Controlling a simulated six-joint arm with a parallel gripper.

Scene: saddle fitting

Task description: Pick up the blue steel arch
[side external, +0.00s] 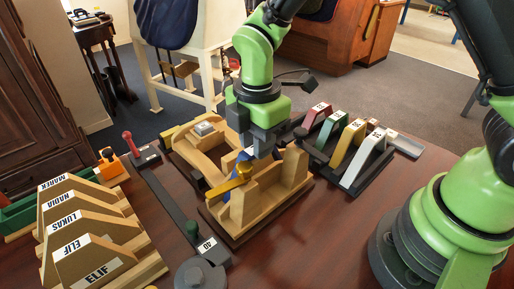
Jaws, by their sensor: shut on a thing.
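The blue steel arch (239,158) shows only in part, as blue patches low in the wooden fixture (290,168). The fixture's blocks and a yellow clamp-like piece (242,172) hide much of it. My gripper (262,152) points down over the fixture, just right of the visible blue. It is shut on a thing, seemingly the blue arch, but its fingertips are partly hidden. I cannot tell whether the arch is lifted off its seat.
A dark rack with red, green, yellow and white arches (369,154) stands to the right. Name-labelled wooden saddle forms (90,225) stand at left. Bare table (300,250) shows in front.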

